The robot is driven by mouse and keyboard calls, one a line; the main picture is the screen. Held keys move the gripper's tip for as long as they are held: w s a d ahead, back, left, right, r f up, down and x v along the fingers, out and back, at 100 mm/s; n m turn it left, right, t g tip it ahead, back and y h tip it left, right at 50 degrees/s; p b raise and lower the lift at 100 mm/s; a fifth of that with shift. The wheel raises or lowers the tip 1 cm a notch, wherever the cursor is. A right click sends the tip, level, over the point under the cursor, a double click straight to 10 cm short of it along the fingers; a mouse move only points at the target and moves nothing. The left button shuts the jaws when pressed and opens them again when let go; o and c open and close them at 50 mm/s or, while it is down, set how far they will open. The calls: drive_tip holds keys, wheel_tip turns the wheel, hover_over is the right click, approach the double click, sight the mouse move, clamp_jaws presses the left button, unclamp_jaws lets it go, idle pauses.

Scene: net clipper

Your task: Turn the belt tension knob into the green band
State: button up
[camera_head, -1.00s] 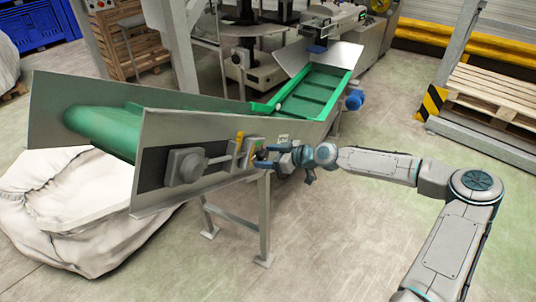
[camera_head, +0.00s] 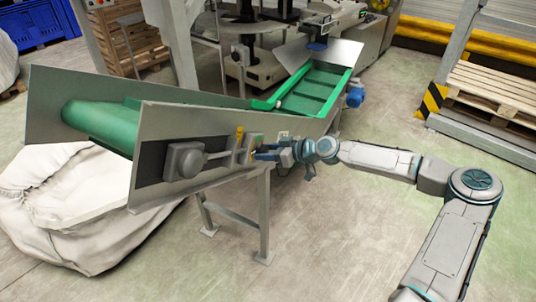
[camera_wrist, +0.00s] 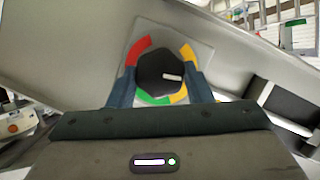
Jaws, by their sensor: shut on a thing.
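The belt tension knob (camera_wrist: 163,73) is a black many-sided knob with a white pointer mark. In the wrist view it sits on a grey plate inside a ring of coloured bands. The red band (camera_wrist: 135,52) is at upper left, a yellow band (camera_wrist: 188,56) at upper right, and the green band (camera_wrist: 150,99) at the bottom, with yellow to its right. The white mark points right, toward the gap between the yellow parts. My gripper (camera_wrist: 162,88) is shut on the knob, one finger on each side. In the head view my gripper (camera_head: 264,154) reaches the conveyor's side panel; the knob is mostly hidden there.
The conveyor (camera_head: 215,125) with its green belt (camera_head: 105,125) stands on grey legs. A white sack (camera_head: 70,215) lies below its left end. A blue motor (camera_head: 355,97) is behind my gripper. Floor is clear at the lower middle.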

drive_tip(key=shift+w+d+f+m+g+y+b, duration=0.15)
drive_tip(key=shift+m+g+y+b, duration=0.5)
drive_tip(key=shift+m+y+b, duration=1.35)
drive_tip(key=shift+w+a+f+m+g+y+b, duration=0.2)
drive_tip(key=shift+m+g+b, duration=0.65)
drive_tip(key=shift+m, duration=2.5)
drive_tip(key=shift+s+d+f+m+g+y+b, duration=0.1)
drive_tip(key=shift+d+f+m+g+y+b, duration=0.3)
drive_tip(key=shift+m+y+b, duration=1.65)
drive_tip(key=shift+a+r+m+h+p, duration=0.2)
drive_tip(key=shift+m+h+p, duration=0.2)
drive_tip(key=shift+m+h, duration=0.45)
drive_tip(key=o, duration=1)
drive_tip(key=shift+d, duration=0.1)
drive_tip(key=d, duration=0.4)
drive_tip(key=d+f+b, duration=0.1)
drive_tip(key=d, duration=0.4)
drive_tip(key=d+b, duration=0.1)
drive_tip(key=d, duration=0.3)
drive_tip(key=shift+s+d+f, duration=0.3)
drive_tip(key=shift+s+f, duration=0.05)
drive_tip(key=shift+s, duration=0.05)
